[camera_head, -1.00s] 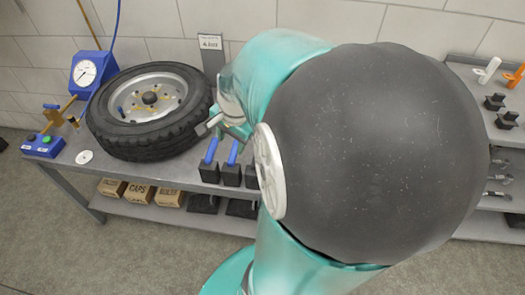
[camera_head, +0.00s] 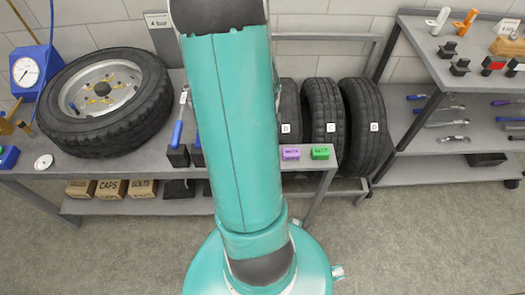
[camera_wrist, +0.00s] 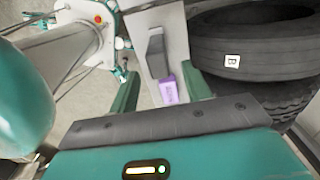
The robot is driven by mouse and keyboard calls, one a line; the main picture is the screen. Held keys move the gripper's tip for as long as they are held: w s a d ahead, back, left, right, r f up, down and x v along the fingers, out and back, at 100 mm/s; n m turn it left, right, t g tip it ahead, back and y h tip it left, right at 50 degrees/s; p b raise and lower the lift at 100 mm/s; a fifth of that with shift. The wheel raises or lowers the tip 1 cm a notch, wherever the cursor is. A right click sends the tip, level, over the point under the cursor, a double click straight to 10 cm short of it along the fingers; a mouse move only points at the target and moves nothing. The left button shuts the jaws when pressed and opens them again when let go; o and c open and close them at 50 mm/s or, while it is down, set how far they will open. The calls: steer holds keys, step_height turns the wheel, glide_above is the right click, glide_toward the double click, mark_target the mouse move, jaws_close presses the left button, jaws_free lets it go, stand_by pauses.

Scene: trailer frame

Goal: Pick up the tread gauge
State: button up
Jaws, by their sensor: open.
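I cannot make out for sure which thing is the tread gauge. A blue-handled tool (camera_head: 177,131) stands in a black block on the grey workbench (camera_head: 120,166), partly hidden by my arm. A purple box (camera_head: 291,152) and a green box (camera_head: 320,152) sit at the bench's right front edge. In the wrist view my gripper (camera_wrist: 159,92) is open, its two green fingers apart. The purple box (camera_wrist: 168,90) shows between the fingers, with a dark grey block (camera_wrist: 156,55) beyond it. I see nothing held. In the head view my arm hides the gripper.
A wheel (camera_head: 105,98) lies on the bench's left, beside a blue gauge unit (camera_head: 32,70). Upright tyres (camera_head: 322,118) stand behind the bench's right end. A shelf rack (camera_head: 440,85) with tools and black blocks is at the right. The floor in front is clear.

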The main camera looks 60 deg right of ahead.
steer(key=f, duration=0.7)
steer(key=shift+w+a+f, duration=0.2)
steer(key=shift+w+f, duration=0.1)
steer(key=shift+f, duration=0.05)
jaws_close()
